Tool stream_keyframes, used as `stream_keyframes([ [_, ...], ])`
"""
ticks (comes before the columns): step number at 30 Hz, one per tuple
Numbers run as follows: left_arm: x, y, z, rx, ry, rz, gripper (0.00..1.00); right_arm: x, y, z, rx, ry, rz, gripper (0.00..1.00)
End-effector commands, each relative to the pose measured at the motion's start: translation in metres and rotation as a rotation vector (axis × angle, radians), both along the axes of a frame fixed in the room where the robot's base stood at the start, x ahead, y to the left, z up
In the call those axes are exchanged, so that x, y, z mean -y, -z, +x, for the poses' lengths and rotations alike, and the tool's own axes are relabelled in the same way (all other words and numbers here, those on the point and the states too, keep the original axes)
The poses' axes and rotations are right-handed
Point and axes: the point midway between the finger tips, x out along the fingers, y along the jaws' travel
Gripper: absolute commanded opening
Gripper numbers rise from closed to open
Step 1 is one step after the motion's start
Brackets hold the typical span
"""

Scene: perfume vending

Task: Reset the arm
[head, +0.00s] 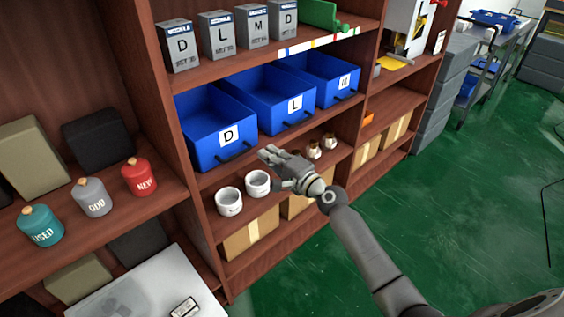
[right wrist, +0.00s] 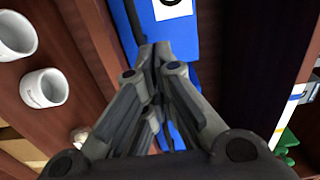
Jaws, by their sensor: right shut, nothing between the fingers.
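My right gripper (head: 270,156) is in front of the shelf unit, near the front of the blue bin labelled L (head: 293,104). In the right wrist view its fingers (right wrist: 155,50) are together with nothing between them, in front of a blue bin (right wrist: 185,35). Two white cups, one at the left (head: 229,201) and one beside it (head: 257,183), stand on the shelf just below and left of the gripper. My left gripper is not in view.
Blue bins D (head: 226,137) and M (head: 344,82) flank bin L. Grey boxes (head: 179,45) stand on the shelf above. Cardboard boxes (head: 250,232) sit below the cups. Teal, grey and red canisters (head: 139,177) stand at the left. The green floor (head: 480,220) is open at the right.

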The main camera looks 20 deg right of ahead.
Motion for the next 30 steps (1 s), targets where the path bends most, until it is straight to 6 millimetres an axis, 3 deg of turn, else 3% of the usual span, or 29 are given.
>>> stream_keyframes([
  [3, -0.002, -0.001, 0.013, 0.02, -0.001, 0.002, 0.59, 0.008, 0.001, -0.02, -0.002, 0.0, -0.002, 0.0],
  [6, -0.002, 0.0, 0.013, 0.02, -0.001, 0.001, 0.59, 0.012, 0.002, -0.031, -0.002, 0.001, 0.0, 0.0],
  [14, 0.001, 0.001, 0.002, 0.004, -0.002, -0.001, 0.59, 0.016, 0.001, -0.041, -0.001, 0.001, -0.001, 0.0],
  [17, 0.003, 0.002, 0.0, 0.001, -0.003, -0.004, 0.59, 0.017, 0.013, -0.042, -0.019, 0.007, -0.022, 0.0],
  [20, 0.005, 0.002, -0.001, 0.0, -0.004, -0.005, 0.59, 0.019, 0.053, -0.046, -0.072, 0.023, -0.093, 0.0],
  [23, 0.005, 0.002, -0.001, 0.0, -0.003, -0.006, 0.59, 0.025, 0.118, -0.059, -0.16, 0.037, -0.219, 0.0],
  [26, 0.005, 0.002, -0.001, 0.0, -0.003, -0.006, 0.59, 0.029, 0.192, -0.083, -0.261, 0.031, -0.377, 0.0],
  [30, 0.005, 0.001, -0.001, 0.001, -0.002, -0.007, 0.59, 0.033, 0.287, -0.134, -0.396, -0.021, -0.596, 0.0],
])
